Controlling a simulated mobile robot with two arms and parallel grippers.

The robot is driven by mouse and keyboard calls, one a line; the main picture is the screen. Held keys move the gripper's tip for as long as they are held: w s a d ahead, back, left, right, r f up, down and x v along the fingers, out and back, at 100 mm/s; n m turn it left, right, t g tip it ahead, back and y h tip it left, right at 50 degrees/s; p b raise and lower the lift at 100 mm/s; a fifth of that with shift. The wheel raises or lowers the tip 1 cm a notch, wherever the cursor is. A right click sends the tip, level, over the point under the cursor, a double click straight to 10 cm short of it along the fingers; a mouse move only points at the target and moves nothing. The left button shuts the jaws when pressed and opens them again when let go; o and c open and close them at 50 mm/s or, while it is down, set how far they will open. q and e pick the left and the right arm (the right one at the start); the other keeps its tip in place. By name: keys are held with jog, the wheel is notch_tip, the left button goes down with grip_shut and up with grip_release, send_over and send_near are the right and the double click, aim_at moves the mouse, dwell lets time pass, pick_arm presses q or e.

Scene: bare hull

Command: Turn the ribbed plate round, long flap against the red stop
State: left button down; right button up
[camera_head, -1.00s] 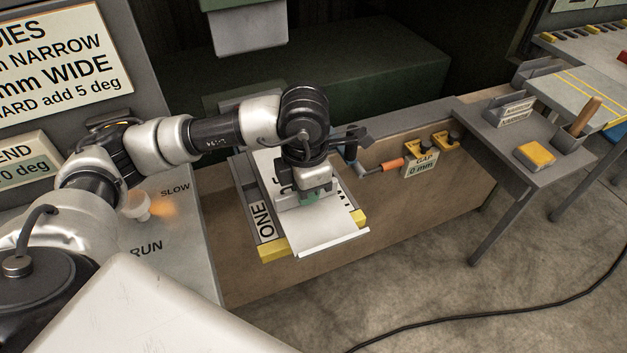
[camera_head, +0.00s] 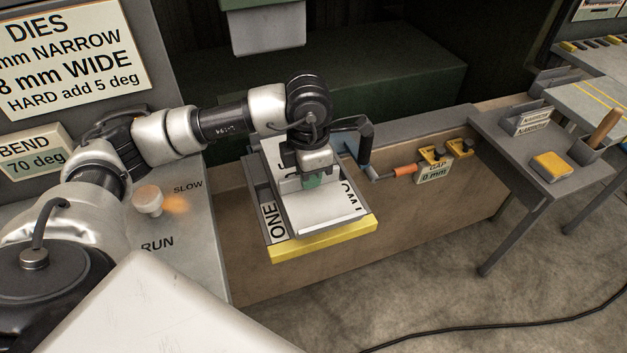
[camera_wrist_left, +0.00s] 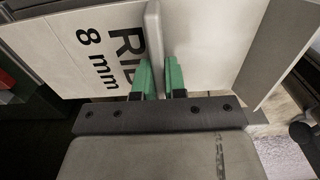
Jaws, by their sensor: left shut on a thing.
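The ribbed plate (camera_head: 318,213) is pale grey and lies over a slide marked ONE and TWO (camera_head: 279,222) with a yellow front bar (camera_head: 325,240). Its front edge runs almost along that bar, just behind it. My left gripper (camera_head: 314,181) is above the plate. In the left wrist view the green fingertips (camera_wrist_left: 160,78) are shut on the upright rib (camera_wrist_left: 154,38) of the plate (camera_wrist_left: 105,50), which reads 8 mm. A grey bent flap (camera_wrist_left: 280,45) shows at right there. A small red patch (camera_wrist_left: 8,96) shows at the left edge; I cannot tell if it is the stop. My right gripper is not in view.
A black crank handle (camera_head: 366,148) and an orange grip (camera_head: 404,170) stand just right of the plate, near the GAP sign (camera_head: 433,171). A grey side table (camera_head: 540,150) with a yellow block (camera_head: 551,165) is further right. A control panel is at left.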

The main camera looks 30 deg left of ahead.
pick_arm(q)
jog(key=shift+w+a+f+b, duration=0.15)
jog(key=shift+w+a, duration=0.65)
jog(key=shift+a, duration=0.15)
jog(key=shift+w+a+f+b, duration=0.2)
jog(key=shift+w+a, duration=0.6)
jog(key=shift+a, duration=0.1)
jog(key=shift+w+a+f+b, duration=0.15)
jog(key=shift+w+a, duration=0.65)
jog(key=shift+a, duration=0.15)
jog(key=shift+w+a+f+b, duration=0.3)
jog(key=shift+w+a, duration=0.4)
jog(key=shift+a, duration=0.1)
jog(key=shift+w+a+f+b, duration=0.25)
jog(key=shift+w+a+b, duration=0.05)
jog(key=shift+w+a, duration=0.4)
jog(key=shift+a+f+b, duration=0.1)
jog(key=shift+f+b, duration=0.45)
jog(key=shift+f, duration=0.2)
jog(key=shift+w+a, duration=0.45)
jog(key=shift+a, duration=0.05)
jog(key=c, duration=0.7)
grip_release()
jog(key=shift+s+f, duration=0.1)
jog(key=shift+f, duration=0.1)
jog(key=shift+o, duration=0.4)
jog(key=shift+r, duration=0.1)
